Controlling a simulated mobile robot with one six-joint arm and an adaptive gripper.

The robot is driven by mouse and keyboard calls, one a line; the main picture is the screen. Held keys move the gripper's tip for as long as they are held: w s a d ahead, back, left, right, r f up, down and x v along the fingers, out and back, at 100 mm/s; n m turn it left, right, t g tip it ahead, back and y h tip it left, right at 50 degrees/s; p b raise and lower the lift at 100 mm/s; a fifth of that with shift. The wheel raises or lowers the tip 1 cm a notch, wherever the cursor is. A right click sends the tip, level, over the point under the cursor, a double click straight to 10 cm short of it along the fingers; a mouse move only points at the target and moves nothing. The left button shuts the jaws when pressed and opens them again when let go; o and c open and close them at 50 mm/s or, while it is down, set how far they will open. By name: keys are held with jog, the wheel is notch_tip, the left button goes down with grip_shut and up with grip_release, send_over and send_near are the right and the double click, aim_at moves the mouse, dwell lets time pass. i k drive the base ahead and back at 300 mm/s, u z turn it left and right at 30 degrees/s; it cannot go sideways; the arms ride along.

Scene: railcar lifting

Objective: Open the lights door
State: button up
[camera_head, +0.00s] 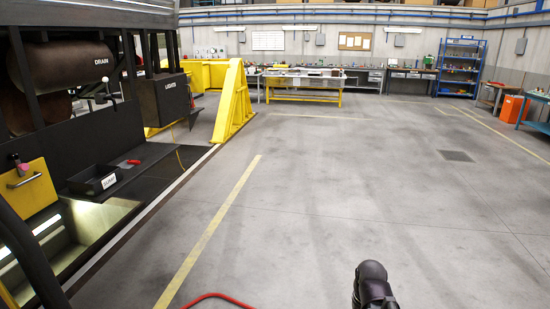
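The lights box (172,99) is a dark box labelled "LIGHTS" that hangs on the railcar's side at the upper left. Its labelled face appears closed; a handle or latch is too small to make out. A black rounded part of my arm (372,285) shows at the bottom edge, right of centre, far from the lights box. My gripper's fingers cannot be made out, so its state does not show.
A dark tank marked "DRAIN" (75,62), a black tray (95,180) and a yellow panel with a handle (26,188) are at the left. A yellow support (232,105) stands beyond the lights box. A red hose (217,297) lies at the bottom. The middle floor is clear.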

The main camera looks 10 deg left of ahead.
aim_at(172, 92)
jog(key=u, duration=0.2)
jog(key=i, duration=1.6)
jog(key=u, duration=0.4)
jog(key=i, duration=0.85)
jog(key=u, duration=0.45)
jog(key=i, duration=1.5)
jog(key=u, duration=0.2)
jog(key=k, duration=0.6)
jog(key=u, duration=0.1)
